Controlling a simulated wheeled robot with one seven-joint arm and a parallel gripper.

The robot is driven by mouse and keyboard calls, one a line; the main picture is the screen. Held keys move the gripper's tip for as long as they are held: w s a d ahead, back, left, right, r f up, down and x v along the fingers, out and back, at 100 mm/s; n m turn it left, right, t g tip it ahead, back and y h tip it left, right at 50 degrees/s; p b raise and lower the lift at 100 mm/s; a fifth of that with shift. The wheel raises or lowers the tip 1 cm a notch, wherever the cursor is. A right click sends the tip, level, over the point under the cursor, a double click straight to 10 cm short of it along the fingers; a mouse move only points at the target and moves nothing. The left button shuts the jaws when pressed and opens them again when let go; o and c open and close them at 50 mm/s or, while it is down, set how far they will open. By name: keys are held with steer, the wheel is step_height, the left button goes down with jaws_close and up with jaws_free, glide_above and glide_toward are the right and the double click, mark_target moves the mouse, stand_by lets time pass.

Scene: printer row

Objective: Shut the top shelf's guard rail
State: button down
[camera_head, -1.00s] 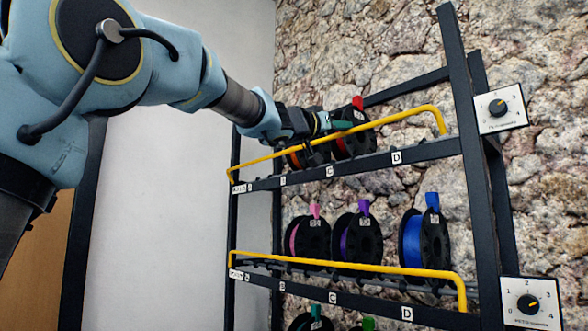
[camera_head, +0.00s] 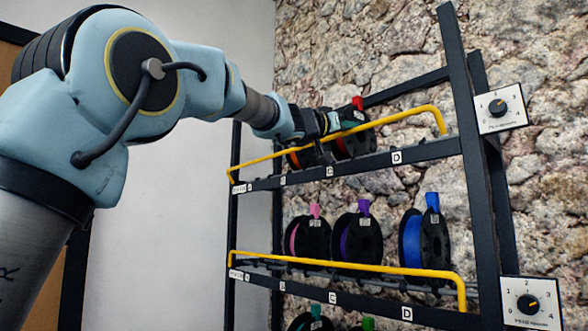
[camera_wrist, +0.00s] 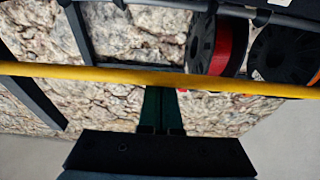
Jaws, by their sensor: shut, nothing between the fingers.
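The top shelf's guard rail (camera_head: 400,116) is a yellow bar with a bent right end, standing raised above the front edge of the top shelf (camera_head: 430,152). In the wrist view the rail (camera_wrist: 80,72) crosses the whole picture. My gripper (camera_head: 334,122) is at the rail's middle, in front of the spools. Its dark green fingers (camera_wrist: 163,108) are shut and empty, and their tips meet the rail's lower edge in the wrist view. I cannot tell whether they touch it or pass behind it.
A red spool (camera_wrist: 218,48) and an orange one (camera_head: 300,158) sit on the top shelf behind the rail. The lower shelf has its own yellow rail (camera_head: 350,267) and pink, purple and blue spools (camera_head: 412,242). Dial plates (camera_head: 500,108) hang on the right post.

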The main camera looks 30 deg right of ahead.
steer(key=shift+w+d+r, duration=0.1)
steer(key=shift+d+r, duration=0.05)
steer(key=shift+d, duration=0.4)
stand_by(0.5)
steer(key=r+v, duration=0.2)
steer(key=v, duration=0.6)
steer(key=shift+a, duration=0.6)
stand_by(0.4)
